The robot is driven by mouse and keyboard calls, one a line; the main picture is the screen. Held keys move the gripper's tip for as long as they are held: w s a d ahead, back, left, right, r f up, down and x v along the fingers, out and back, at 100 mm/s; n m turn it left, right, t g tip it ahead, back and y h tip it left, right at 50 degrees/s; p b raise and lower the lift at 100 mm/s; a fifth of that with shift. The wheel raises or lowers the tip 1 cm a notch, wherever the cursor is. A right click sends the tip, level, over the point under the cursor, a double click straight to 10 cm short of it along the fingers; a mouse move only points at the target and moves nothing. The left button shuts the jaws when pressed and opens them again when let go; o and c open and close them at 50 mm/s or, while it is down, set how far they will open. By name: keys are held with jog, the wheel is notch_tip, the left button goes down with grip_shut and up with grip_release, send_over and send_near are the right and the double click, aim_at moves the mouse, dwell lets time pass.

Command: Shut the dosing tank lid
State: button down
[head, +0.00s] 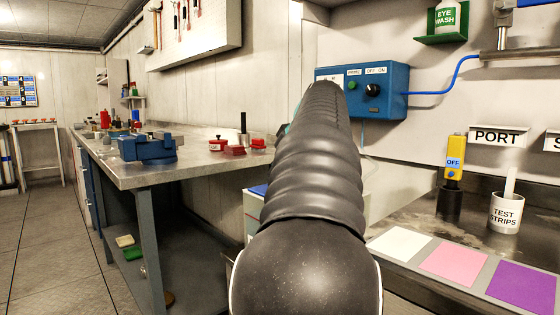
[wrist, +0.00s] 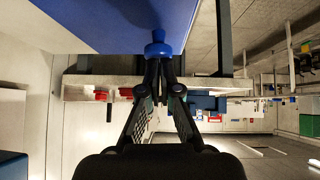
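The dosing tank lid (wrist: 110,18) is a blue panel across the top of the wrist view, with a round blue knob (wrist: 157,48) on it. My gripper (wrist: 161,62) has its fingers drawn together, with the tips right at the knob. The knob looks wider than the fingertip pair, so the fingers do not appear to be around it. I cannot tell whether they touch it. In the head view my dark arm covers most of the tank; only a pale side (head: 252,207) and a blue sliver (head: 258,190) show beside the arm. The lid's angle is unclear there.
A steel bench (head: 150,172) with a blue vise (head: 148,149) and red parts stands at left. A blue control box (head: 385,90) is on the wall behind my arm. At right, a counter holds a test strips cup (head: 505,213) and coloured pads (head: 455,262). Floor at left is open.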

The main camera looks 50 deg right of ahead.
jog(key=shift+r+p, duration=0.45)
jog(key=shift+p, duration=0.05)
notch_tip(320, 180, up, 4)
jog(key=p, duration=0.3)
jog(key=shift+w+p, duration=0.1)
jog(key=shift+p, duration=0.2)
jog(key=v, duration=0.9)
jog(key=shift+s, duration=0.35)
jog(key=shift+f, duration=0.1)
jog(key=w+a+f+g+y, duration=0.1)
jog(key=w+a+f, duration=0.2)
jog(key=a+f, duration=0.6)
jog(key=w+a+f+g, duration=0.1)
jog(key=w+a+f, duration=0.3)
jog(key=a, duration=0.9)
jog(key=s+a+f, duration=0.6)
jog(key=a+f, duration=0.2)
jog(key=f, duration=0.2)
jog(key=s+a+f+n, duration=0.1)
jog(key=s+a+f, duration=0.5)
jog(key=a+f, duration=0.3)
notch_tip(320, 180, down, 2)
jog(key=shift+f+g+y, duration=0.1)
jog(key=shift+g+y, duration=0.2)
jog(key=shift+y, duration=0.1)
jog(key=shift+s+a, duration=0.1)
